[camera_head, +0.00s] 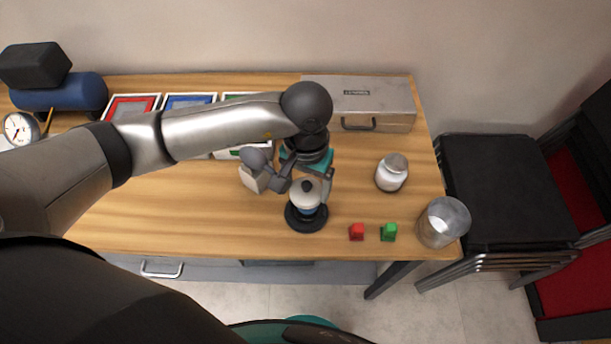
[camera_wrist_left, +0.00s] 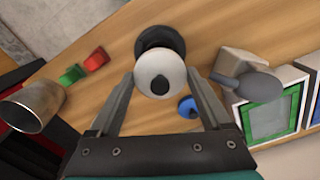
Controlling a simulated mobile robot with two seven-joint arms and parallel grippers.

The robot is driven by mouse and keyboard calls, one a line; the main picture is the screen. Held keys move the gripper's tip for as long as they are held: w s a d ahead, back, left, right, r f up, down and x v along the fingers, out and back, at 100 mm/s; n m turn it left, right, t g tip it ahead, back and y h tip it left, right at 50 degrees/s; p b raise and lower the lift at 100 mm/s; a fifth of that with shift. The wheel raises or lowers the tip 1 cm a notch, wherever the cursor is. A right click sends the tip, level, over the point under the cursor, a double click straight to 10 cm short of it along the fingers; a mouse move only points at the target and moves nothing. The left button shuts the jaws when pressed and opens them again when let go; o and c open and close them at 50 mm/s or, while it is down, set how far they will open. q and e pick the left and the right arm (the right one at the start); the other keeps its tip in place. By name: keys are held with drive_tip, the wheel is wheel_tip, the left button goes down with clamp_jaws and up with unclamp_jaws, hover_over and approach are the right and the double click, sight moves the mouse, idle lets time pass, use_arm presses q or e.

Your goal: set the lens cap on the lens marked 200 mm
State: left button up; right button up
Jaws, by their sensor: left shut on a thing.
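A white round cap with a dark knob (camera_head: 307,187) is between the fingers of my left gripper (camera_head: 304,183). In the left wrist view the same cap (camera_wrist_left: 172,80) fills the gap between the fingertips (camera_wrist_left: 161,77), and the gripper is shut on it. A black round base (camera_head: 306,222) shows just below the cap in the head view, and a blue band shows between them. The base also shows behind the cap in the left wrist view (camera_wrist_left: 160,39). I cannot tell whether the cap touches it. No 200 mm marking is legible. My right gripper is not in view.
A grey-topped pale block (camera_head: 252,172) stands left of the gripper. A grey case (camera_head: 375,105) and framed trays (camera_head: 133,106) line the back.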

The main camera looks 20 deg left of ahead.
sight(306, 200)
use_arm(q)
drive_tip(key=shift+f, duration=0.6)
drive_tip(key=shift+f+b, duration=1.45)
drive_tip(key=shift+f, duration=0.45)
drive_tip(key=shift+b, duration=0.5)
drive_tip(key=shift+f+b, duration=0.5)
drive_tip(key=shift+b, duration=0.05)
drive_tip(key=o, duration=1)
